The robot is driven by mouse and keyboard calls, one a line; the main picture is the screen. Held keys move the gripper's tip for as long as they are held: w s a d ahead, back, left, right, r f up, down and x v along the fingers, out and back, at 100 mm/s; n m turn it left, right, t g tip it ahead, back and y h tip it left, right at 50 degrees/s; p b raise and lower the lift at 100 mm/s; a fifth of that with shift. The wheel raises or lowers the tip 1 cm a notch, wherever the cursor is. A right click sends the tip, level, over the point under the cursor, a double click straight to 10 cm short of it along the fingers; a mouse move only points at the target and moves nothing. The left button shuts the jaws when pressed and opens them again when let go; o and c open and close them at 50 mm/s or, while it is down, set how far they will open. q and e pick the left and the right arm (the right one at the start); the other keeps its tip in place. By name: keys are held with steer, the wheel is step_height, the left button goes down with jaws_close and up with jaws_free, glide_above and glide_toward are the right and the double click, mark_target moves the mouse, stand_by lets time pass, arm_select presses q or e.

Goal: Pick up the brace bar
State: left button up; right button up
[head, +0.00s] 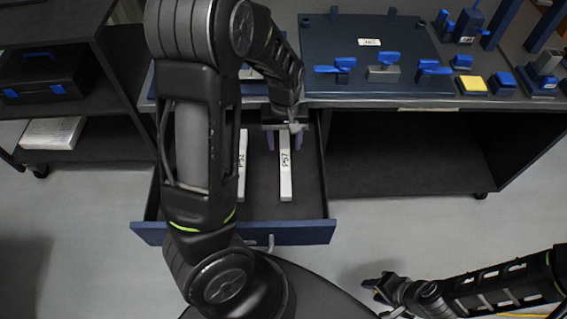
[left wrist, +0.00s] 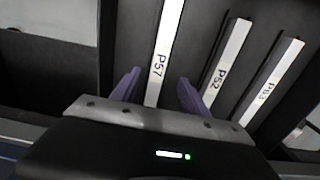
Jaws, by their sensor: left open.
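Pale bars lie in an open drawer (head: 305,234). The bar labelled P57 (head: 286,180) and the bar labelled P52 (head: 241,180) show in the head view. The left wrist view shows P57 (left wrist: 166,45), P52 (left wrist: 226,65) and a third bar, P63 (left wrist: 272,82). Which one is the brace bar, I cannot tell. My left gripper (head: 284,138) is open over P57; in the left wrist view its purple fingers (left wrist: 160,85) stand on either side of that bar. Contact cannot be made out. My right gripper (head: 385,285) is low at the right, away from the drawer.
The workbench above the drawer holds a dark board (head: 400,55) with blue-handled clamps, a yellow-topped block (head: 472,85) and blue parts. A shelf at left carries a dark toolbox (head: 42,75). My left arm hides the drawer's left part.

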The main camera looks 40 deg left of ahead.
mark_target(285, 160)
arm_select(q)
steer(key=shift+f, duration=1.25)
step_height(285, 160, down, 5)
steer(key=shift+d+f+b, duration=0.1)
steer(key=shift+b, duration=0.25)
jaws_close()
stand_by(0.3)
